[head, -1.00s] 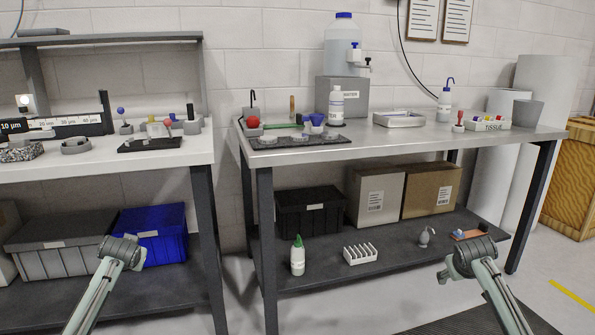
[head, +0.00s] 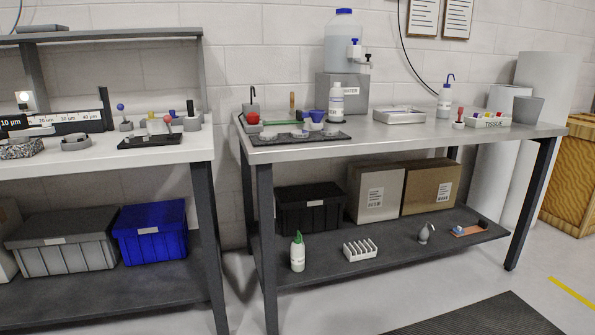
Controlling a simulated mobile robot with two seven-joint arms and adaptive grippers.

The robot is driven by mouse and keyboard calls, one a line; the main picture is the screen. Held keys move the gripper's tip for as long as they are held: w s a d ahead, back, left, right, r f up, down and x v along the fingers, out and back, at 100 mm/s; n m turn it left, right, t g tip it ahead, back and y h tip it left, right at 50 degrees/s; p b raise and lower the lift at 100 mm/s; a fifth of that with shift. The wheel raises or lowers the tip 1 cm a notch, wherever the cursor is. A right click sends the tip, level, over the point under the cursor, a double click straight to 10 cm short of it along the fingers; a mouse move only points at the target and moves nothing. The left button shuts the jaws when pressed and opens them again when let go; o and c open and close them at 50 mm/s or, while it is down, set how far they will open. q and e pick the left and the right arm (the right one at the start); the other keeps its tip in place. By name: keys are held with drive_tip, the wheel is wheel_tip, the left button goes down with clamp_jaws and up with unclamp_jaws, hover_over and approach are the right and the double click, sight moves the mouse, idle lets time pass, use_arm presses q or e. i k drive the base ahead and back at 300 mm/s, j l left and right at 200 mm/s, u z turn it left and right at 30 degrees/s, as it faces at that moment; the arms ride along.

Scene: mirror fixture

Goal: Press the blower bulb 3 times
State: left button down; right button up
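Two things have a bulb shape, and I cannot tell for certain which is the blower bulb. A small grey bulb with a thin nozzle (head: 424,234) stands on the lower shelf of the right bench, right of the white slotted rack. Nothing is touching either one. Neither of my grippers is in the head view now.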

sight(252, 118)
drive_tip(key=i+l, duration=0.2)
drive_tip(key=l, duration=0.15)
drive_tip(key=i+l, duration=0.2)
drive_tip(key=l, duration=0.15)
drive_tip(key=i+l, duration=0.2)
drive_tip(key=l, duration=0.15)
drive_tip(key=i+l, duration=0.2)
drive_tip(key=l, duration=0.15)
drive_tip(key=i+l+u, duration=0.1)
drive_tip(key=l, duration=0.25)
drive_tip(key=i, duration=0.1)
